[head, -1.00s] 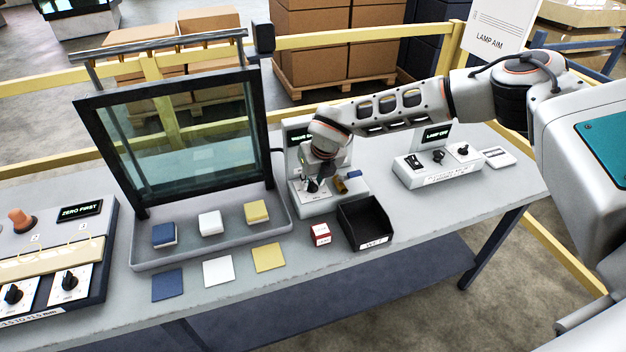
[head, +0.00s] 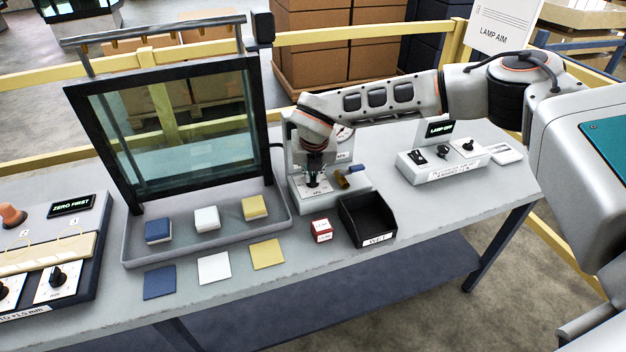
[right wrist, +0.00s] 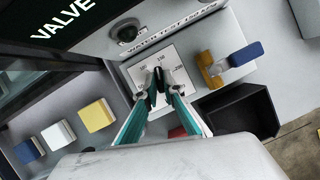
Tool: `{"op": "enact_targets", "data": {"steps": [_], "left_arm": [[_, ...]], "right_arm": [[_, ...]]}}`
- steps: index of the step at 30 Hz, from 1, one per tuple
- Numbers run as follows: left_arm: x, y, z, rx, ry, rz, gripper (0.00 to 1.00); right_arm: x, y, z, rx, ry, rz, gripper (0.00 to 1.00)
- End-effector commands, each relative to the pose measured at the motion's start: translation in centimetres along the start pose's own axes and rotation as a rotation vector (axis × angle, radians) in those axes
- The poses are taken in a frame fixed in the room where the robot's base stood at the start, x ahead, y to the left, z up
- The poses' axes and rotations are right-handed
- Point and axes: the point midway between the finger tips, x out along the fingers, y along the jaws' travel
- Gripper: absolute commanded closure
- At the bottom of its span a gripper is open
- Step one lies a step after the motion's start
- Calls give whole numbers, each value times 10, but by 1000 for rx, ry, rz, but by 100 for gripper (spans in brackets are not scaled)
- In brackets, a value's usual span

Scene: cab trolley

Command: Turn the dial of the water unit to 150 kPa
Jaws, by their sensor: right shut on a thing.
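The water unit (head: 362,192) is a pale box with an upright back panel, behind the black bin. Its dial sits on a white scale plate (right wrist: 178,62) with printed numbers, too small to read surely. My right gripper (head: 316,184) points down at the dial from above. In the right wrist view its teal-sided fingers (right wrist: 159,80) are shut on the dial's black knob, which they mostly hide. The pointer's setting cannot be read. My left gripper is not in view.
A brass valve with a blue handle (right wrist: 246,54) stands close beside the dial. The black bin (head: 368,220) and a small red-and-white block (head: 321,230) are in front. A glass panel frame (head: 70,110) stands left, and a lamp unit (head: 440,166) right.

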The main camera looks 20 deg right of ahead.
Motion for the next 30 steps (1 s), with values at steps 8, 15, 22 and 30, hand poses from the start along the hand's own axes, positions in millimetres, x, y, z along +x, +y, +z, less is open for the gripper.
{"op": "enact_targets", "data": {"steps": [8, 15, 22, 30], "left_arm": [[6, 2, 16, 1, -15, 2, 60], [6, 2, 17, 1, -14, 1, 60], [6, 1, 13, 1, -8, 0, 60], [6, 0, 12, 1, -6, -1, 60]], "right_arm": [[1, 1, -1, 127, 1, -54, 100], [0, 1, 0, 172, 0, -72, 100], [0, 1, 0, 176, 0, -74, 100], [0, 1, 0, 175, 0, -73, 75]]}}
